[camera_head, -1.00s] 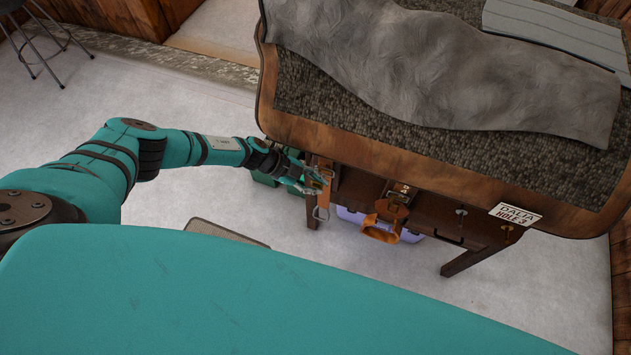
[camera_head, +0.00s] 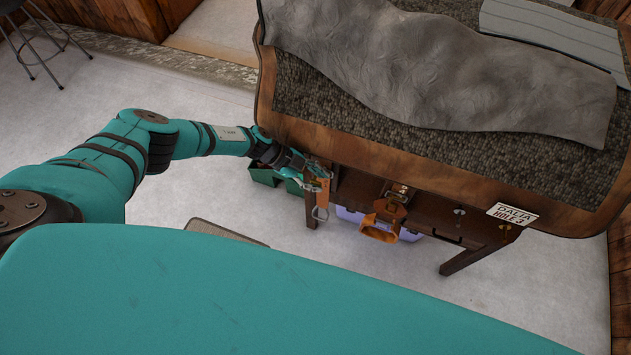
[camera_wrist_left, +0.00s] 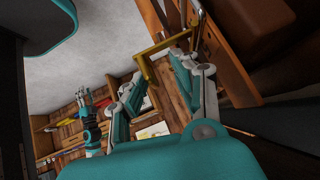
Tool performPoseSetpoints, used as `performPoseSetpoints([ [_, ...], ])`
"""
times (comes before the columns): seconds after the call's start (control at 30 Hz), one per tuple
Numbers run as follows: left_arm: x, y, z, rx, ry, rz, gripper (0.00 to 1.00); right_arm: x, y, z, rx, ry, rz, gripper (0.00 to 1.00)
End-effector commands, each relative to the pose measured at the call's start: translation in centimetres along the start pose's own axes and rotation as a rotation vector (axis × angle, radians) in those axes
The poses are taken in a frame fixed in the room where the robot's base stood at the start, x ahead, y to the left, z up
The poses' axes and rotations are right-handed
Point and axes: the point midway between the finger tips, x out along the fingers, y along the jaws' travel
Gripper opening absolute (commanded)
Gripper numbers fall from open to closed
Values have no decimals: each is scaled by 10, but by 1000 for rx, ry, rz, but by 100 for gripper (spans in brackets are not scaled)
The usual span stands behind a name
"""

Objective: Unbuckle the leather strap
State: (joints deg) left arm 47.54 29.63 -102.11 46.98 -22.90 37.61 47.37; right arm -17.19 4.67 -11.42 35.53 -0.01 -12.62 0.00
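An orange-brown leather strap (camera_head: 322,196) hangs at the left end of the wooden rack's front, with a pale metal loop low on it. My left gripper (camera_head: 318,178) is at its upper part and hides some of it. In the left wrist view, the left gripper's two fingers (camera_wrist_left: 158,68) stand apart around a yellow brass frame (camera_wrist_left: 147,68); firm contact cannot be told.
The padded rack top (camera_head: 350,150) overhangs above. A green box (camera_head: 264,175) and a lilac box (camera_head: 349,214) stand below.

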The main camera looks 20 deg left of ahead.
Motion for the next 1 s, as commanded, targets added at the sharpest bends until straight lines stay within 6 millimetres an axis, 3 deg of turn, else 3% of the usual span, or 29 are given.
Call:
performPoseSetpoints([
  [0.57, 4, 8, 4, 22, 2, -14, 31, 4, -2, 0, 0, 1, -2, 31],
  [0.77, 13, 16, 13, 134, 3, -129, 31, 20, -2, 2, 0, 1, -2, 31],
  [1.0, 26, 22, 27, 305, 2, -304, 31, 57, -2, 5, 0, 0, -2, 31],
])
